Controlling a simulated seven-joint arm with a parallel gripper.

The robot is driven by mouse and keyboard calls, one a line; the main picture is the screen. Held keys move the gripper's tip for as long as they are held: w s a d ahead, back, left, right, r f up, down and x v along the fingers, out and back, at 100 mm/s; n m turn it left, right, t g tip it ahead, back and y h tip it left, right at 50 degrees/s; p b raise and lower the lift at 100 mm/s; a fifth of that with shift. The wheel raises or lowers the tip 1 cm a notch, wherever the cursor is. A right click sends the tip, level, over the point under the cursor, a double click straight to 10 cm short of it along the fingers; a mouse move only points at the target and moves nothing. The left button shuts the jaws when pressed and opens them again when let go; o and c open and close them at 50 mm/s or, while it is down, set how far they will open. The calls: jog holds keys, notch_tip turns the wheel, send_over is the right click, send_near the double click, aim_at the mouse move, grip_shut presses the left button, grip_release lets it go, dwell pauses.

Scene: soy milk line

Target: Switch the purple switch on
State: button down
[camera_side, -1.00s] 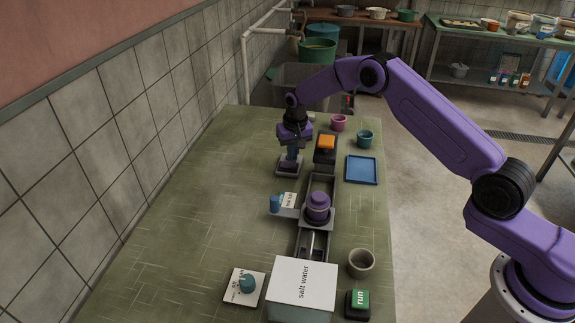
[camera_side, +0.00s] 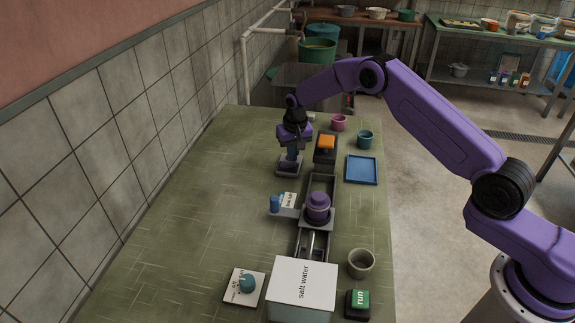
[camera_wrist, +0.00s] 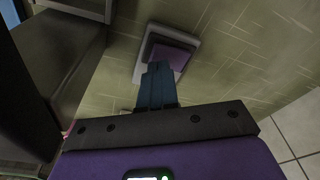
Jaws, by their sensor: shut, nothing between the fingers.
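The purple switch (camera_side: 289,168) is a purple rocker in a pale grey frame on the green table, at the back, left of the orange-topped block. It also shows in the wrist view (camera_wrist: 170,54), upper middle, with its near part hidden by my fingers. My gripper (camera_side: 290,157) points down over the switch. In the wrist view, its blue-grey fingers (camera_wrist: 158,72) are together, with nothing between them, and their tips overlap the purple rocker. I cannot tell whether the tips touch it.
A block with an orange top (camera_side: 326,143) stands close right of my gripper. A blue tray (camera_side: 362,170), a pink cup (camera_side: 338,123) and a teal cup (camera_side: 365,139) are further right. A rail with a purple-capped container (camera_side: 317,207) lies nearer. The table's left side is clear.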

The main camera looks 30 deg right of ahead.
aim_at(293, 164)
jog(key=shift+f, duration=0.7)
dwell(0.4)
jog(key=shift+r, duration=3.55)
